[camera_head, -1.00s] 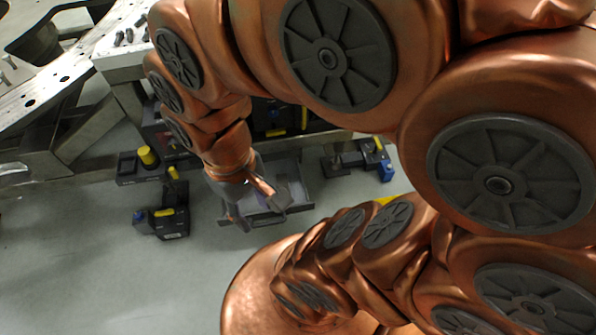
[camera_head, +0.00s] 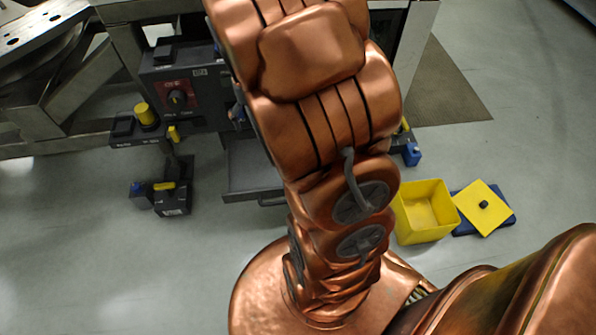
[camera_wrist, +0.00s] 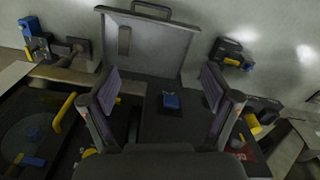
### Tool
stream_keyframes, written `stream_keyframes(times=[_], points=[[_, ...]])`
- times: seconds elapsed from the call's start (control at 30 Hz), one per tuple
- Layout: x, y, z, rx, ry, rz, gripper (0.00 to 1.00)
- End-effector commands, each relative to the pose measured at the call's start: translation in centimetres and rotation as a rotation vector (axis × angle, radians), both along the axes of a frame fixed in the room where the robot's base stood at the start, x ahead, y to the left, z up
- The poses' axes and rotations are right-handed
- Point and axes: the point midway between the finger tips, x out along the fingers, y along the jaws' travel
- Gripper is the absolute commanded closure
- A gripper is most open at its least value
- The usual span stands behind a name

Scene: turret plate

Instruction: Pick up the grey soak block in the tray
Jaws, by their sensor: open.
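The tray (camera_wrist: 165,55) is a shallow grey drawer with a raised rim and a handle, at the top of the wrist view. A narrow grey block (camera_wrist: 124,40), which looks like the soak block, lies in its left part. My gripper (camera_wrist: 162,88) is open and empty, its two fingers wide apart. In the wrist view the fingertips are below the tray's near edge, and the block is apart from them. In the head view the tray (camera_head: 250,178) shows only partly, left of my arm. My arm hides my gripper and the block there.
A dark housing (camera_head: 185,98) with a red-labelled knob is beside the tray. Dark fixtures with yellow and blue parts (camera_head: 162,193) stand to the left. A blue part (camera_wrist: 171,101) shows between my fingers. A yellow bin (camera_head: 425,212) and yellow plate (camera_head: 484,207) are at right.

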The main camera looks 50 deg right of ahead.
Motion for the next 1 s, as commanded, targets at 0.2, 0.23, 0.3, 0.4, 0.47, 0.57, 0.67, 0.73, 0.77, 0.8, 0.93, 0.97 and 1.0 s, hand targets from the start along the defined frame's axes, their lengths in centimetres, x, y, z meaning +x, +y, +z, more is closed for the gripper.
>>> stream_keyframes(times=[0.2,0.23,0.3,0.4,0.47,0.57,0.67,0.73,0.77,0.8,0.93,0.97,1.0], points=[[3.4,-6.0,-10.5,-0.021,-0.022,-0.076,0.12],[3.9,-6.8,-11.8,-0.024,-0.026,-0.083,0.12],[4.7,-8.7,-14.8,-0.03,-0.035,-0.103,0.12],[5.6,-11.4,-19.4,-0.04,-0.047,-0.132,0.12],[6.1,-12.9,-22.3,-0.043,-0.054,-0.148,0.12],[6.7,-15.5,-27.0,-0.048,-0.069,-0.175,0.12],[7.1,-17.8,-31.7,-0.053,-0.083,-0.199,0.12],[7.3,-19.1,-34.6,-0.054,-0.092,-0.214,0.12],[7.4,-19.7,-35.7,-0.055,-0.097,-0.221,0.12],[7.5,-20.3,-37.0,-0.055,-0.103,-0.227,0.12],[7.5,-21.7,-40.3,-0.059,-0.115,-0.244,0.12],[7.5,-22.0,-40.7,-0.058,-0.117,-0.247,0.12],[7.5,-22.2,-41.2,-0.059,-0.119,-0.251,0.12]])
